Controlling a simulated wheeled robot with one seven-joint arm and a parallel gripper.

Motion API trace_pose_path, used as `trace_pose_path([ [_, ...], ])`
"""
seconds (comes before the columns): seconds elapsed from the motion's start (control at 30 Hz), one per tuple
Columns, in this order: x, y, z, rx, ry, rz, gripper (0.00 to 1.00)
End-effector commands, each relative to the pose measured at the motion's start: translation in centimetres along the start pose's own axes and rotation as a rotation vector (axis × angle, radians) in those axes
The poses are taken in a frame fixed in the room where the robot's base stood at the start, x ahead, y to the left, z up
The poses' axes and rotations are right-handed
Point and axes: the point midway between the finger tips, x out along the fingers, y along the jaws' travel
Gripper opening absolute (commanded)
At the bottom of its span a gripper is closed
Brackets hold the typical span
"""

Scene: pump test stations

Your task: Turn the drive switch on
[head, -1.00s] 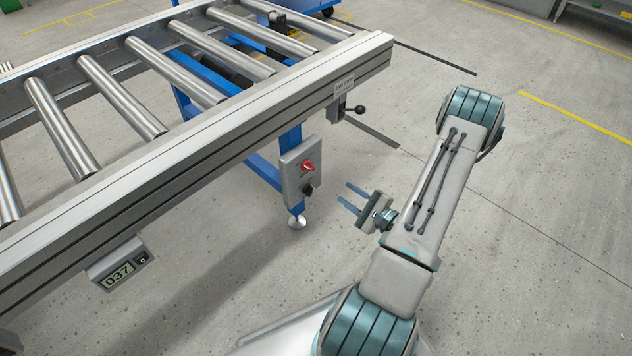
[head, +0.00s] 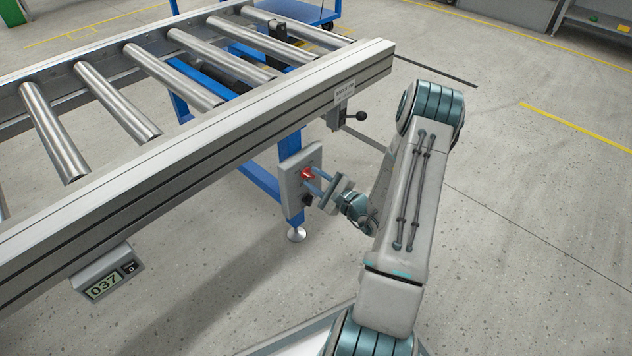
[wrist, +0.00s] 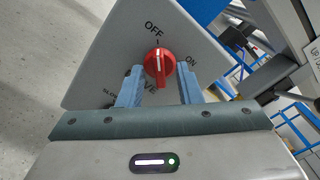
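The grey switch box (head: 295,172) hangs on the blue leg below the conveyor's side rail. Its red rotary knob (wrist: 160,65) sits on the plate between the labels OFF and ON, and its white line points to OFF. The knob also shows in the head view (head: 307,174). My gripper (wrist: 160,86) is open in front of the plate, with one blue finger on each side of the knob's lower part. I see gaps between the fingers and the knob. A black knob below is mostly hidden by my gripper.
The roller conveyor (head: 200,150) stands at the left, its rail above the switch box. A black ball-ended lever (head: 356,116) juts from the rail's end. A display reading 037 (head: 104,286) hangs under the rail. The floor at right is clear.

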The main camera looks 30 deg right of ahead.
Motion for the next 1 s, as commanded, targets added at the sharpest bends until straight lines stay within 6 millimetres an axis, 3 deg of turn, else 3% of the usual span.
trace_pose_path([
  [0.23, 0.13, -0.02, 0.05, 0.0, -0.001, 0.0, 0.32],
  [0.27, 0.13, -0.02, 0.05, 0.0, -0.001, 0.0, 0.29],
  [0.37, 0.12, -0.01, 0.05, 0.0, -0.001, 0.0, 0.01],
  [0.4, 0.12, -0.01, 0.05, 0.0, -0.001, 0.001, 0.0],
  [0.73, 0.1, -0.09, 0.12, 0.023, -0.001, 0.0, 0.0],
  [1.0, 0.08, -0.24, 0.29, 0.162, 0.0, 0.0, 0.0],
])
